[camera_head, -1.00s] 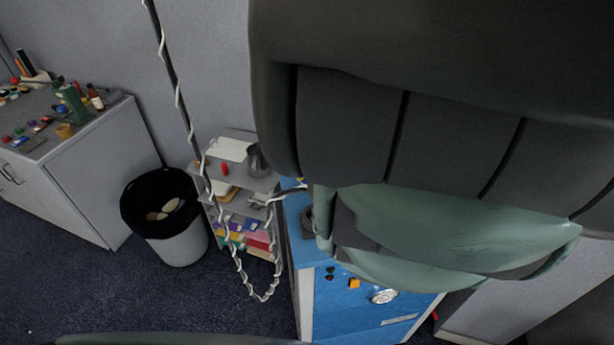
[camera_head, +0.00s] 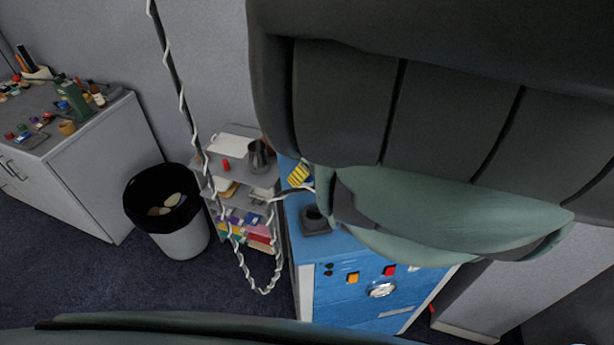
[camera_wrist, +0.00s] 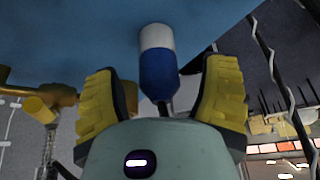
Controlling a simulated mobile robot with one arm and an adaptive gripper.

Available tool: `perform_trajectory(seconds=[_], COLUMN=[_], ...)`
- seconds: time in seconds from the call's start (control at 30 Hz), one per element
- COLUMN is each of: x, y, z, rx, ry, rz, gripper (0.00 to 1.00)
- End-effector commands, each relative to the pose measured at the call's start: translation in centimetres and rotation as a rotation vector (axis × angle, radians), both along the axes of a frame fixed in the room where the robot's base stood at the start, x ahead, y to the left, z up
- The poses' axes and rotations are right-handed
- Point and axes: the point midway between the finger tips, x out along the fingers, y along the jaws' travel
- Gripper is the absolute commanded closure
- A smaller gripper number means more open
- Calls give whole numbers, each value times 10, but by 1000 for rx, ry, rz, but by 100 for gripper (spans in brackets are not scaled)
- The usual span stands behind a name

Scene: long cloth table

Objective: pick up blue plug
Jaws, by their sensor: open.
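The blue plug (camera_wrist: 159,70) has a white end and a blue body with a dark cord at its near side. In the wrist view it lies in the gap between the yellow pads of my gripper (camera_wrist: 160,80), with space visible on both sides. My gripper is open. The plug's white end is against or close to a blue surface (camera_wrist: 85,30); I cannot tell whether they touch. In the head view, a yellow pad of my gripper (camera_head: 299,174) shows above the blue cabinet (camera_head: 345,285). The plug is hidden there behind my arm.
A grey shelf cart (camera_head: 240,185) with a dark jug (camera_head: 258,155) stands left of the cabinet. A white coiled cable (camera_head: 182,100) hangs beside it. A bin (camera_head: 180,235) and a grey cupboard (camera_head: 85,165) stand further left. My arm covers the upper right.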

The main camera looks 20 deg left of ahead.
Motion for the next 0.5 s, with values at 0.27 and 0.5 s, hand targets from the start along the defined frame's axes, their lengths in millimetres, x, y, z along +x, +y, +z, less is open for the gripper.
perform_trajectory(seconds=[0.27,0.5], x=[1,0], y=[0,0], z=[0,0], rx=[0,0], ry=[-1,-1], rz=[0,0], gripper=[27,47])
